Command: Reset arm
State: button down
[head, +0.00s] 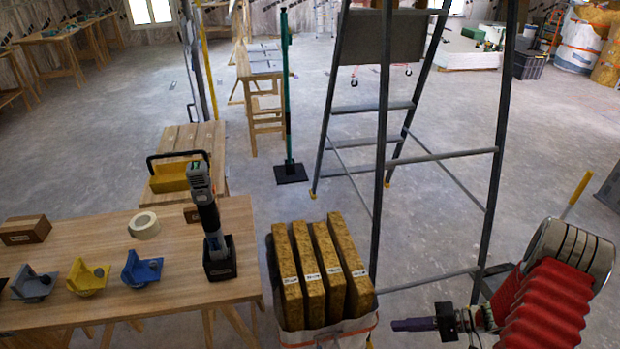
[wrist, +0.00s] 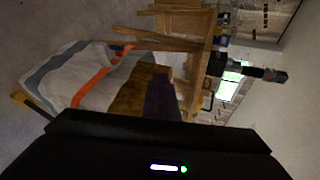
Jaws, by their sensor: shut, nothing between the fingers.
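My gripper (head: 398,325) is at the lower right in the head view, with its purple fingers pointing left and shut on nothing. The fingers also show in the wrist view (wrist: 160,95), in front of the bag. My arm, with red bellows, fills the lower right of the head view. The gripper is just right of a white bag (head: 330,337) that holds several upright brown panels (head: 312,270). In the wrist view the scene lies on its side, and the bag (wrist: 75,75) shows with an orange stripe.
A wooden table (head: 180,265) at left holds blue, yellow and grey fittings, a tape roll (head: 144,225) and a tool in a black holder (head: 220,262). A stepladder (head: 375,190) stands behind the bag. Open floor (head: 560,130) lies at the right.

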jog(key=a+r+n+g+h, duration=0.2)
jog(key=a+r+g+h, duration=0.1)
jog(key=r, duration=1)
jog(key=s+a+r+t+h, duration=0.2)
jog(key=s+r, duration=0.3)
jog(key=r, duration=0.4)
jog(key=s+a+r+t+h, duration=0.2)
jog(key=s+r+h, duration=0.3)
jog(key=r, duration=0.4)
jog(key=s+a+r+t+h, duration=0.2)
jog(key=s+r, duration=0.3)
jog(key=r, duration=0.4)
jog(key=shift+a+r+n+h, duration=0.2)
jog(key=shift+a+n+h, duration=0.2)
jog(key=shift+a+h, duration=0.4)
